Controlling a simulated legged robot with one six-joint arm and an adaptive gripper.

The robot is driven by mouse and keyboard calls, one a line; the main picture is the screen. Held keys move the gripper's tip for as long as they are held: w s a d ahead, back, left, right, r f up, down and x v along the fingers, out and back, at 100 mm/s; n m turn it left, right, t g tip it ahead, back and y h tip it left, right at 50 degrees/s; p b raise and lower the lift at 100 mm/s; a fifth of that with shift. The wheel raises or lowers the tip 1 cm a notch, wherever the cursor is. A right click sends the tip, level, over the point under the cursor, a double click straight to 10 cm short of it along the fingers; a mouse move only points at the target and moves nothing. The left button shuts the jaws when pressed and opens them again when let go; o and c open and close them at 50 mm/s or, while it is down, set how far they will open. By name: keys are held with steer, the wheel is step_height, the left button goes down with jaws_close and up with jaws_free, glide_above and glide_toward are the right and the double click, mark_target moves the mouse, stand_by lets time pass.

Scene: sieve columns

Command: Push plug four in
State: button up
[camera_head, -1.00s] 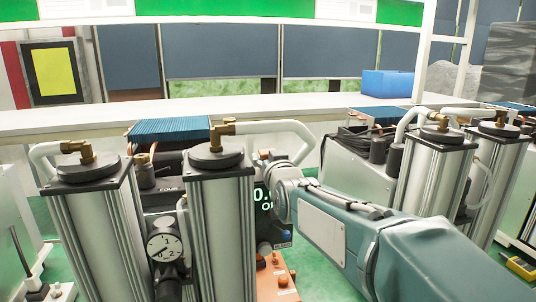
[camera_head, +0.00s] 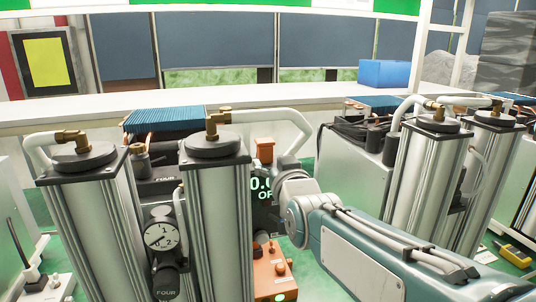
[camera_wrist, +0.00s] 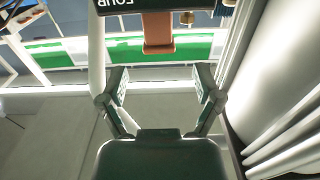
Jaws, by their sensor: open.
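An orange block (camera_head: 264,150) stands upright behind the right column of the left-hand unit. A similar orange piece (camera_wrist: 159,35) hangs under a dark part (camera_wrist: 130,5) with an inverted FOUR label in the wrist view. I cannot tell for certain whether it is plug four. My gripper (camera_wrist: 160,76) is open and empty, its fingers either side of the view's middle. The orange piece is ahead of the fingertips, centred between them and apart from them. In the head view my fingers are hidden; only my arm shows.
The right column (camera_head: 221,215) of the left unit stands close to my arm; a column wall (camera_wrist: 275,90) fills the right side of the wrist view. A gauge (camera_head: 160,237) sits between the left columns. An orange control box (camera_head: 272,272) is below. More columns (camera_head: 430,180) stand at right.

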steer(key=shift+v, duration=1.6)
steer(key=s+d+f+m+g+h, duration=0.1)
steer(key=s+d+f+g+h, duration=0.1)
steer(key=s+d+f+g, duration=0.4)
steer(key=s+d+f+m+g+h, duration=0.2)
steer(key=s+d+f+g, duration=0.3)
steer(key=s+f, duration=0.8)
steer(key=s+d+h, duration=0.1)
steer(key=s+d, duration=0.1)
steer(key=s, duration=0.1)
steer(key=shift+s+d+g, duration=0.4)
steer(key=shift+c, duration=0.3)
stand_by(0.8)
